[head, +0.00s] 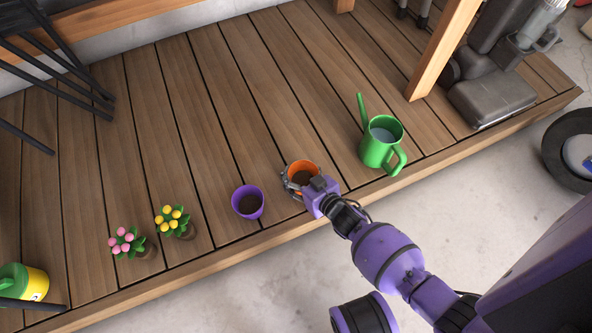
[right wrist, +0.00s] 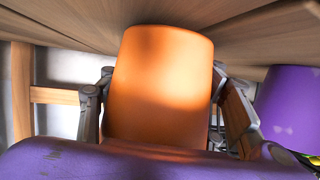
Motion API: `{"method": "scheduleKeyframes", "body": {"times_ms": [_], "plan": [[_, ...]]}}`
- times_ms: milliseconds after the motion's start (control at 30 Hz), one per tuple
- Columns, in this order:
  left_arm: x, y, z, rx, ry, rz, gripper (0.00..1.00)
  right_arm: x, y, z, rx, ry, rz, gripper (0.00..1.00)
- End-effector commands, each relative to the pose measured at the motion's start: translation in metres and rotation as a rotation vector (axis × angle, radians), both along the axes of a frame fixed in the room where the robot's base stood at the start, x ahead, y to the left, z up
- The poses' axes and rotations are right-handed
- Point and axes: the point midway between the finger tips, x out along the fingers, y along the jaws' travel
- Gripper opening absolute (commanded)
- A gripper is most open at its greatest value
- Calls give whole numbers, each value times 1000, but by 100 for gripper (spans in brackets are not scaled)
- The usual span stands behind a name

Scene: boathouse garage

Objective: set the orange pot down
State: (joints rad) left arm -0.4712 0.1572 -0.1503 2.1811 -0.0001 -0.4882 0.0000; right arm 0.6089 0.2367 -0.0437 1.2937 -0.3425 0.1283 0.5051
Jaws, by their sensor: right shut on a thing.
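The orange pot (head: 303,167), with dark soil inside, is at the front part of the wooden deck (head: 215,90), between a purple pot and a green watering can. My right gripper (head: 298,181) is shut around it, with a finger on each side. In the right wrist view the orange pot (right wrist: 160,85) fills the middle between the two grey fingers (right wrist: 160,112). I cannot tell whether its base touches the deck. My left gripper does not show in either view.
The purple pot (head: 248,203) stands close on the left, the green watering can (head: 381,146) on the right. Yellow flowers (head: 172,220) and pink flowers (head: 125,241) stand further left. The deck's front edge is near. Deck behind the pots is clear.

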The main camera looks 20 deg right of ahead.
Motion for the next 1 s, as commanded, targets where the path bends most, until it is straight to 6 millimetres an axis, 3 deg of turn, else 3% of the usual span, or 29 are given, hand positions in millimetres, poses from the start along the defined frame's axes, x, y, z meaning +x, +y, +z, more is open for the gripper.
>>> {"method": "scheduleKeyframes", "body": {"times_ms": [600, 633, 867, 1000], "plan": [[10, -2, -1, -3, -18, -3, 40, 0, 0, -5, 0, -1, 0, 18], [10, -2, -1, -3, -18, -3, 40, 0, 0, -5, 0, -1, 0, 54], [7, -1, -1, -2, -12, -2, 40, 0, 0, -5, 0, 1, 0, 84], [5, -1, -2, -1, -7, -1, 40, 0, 0, -5, 0, 0, 0, 84]]}}
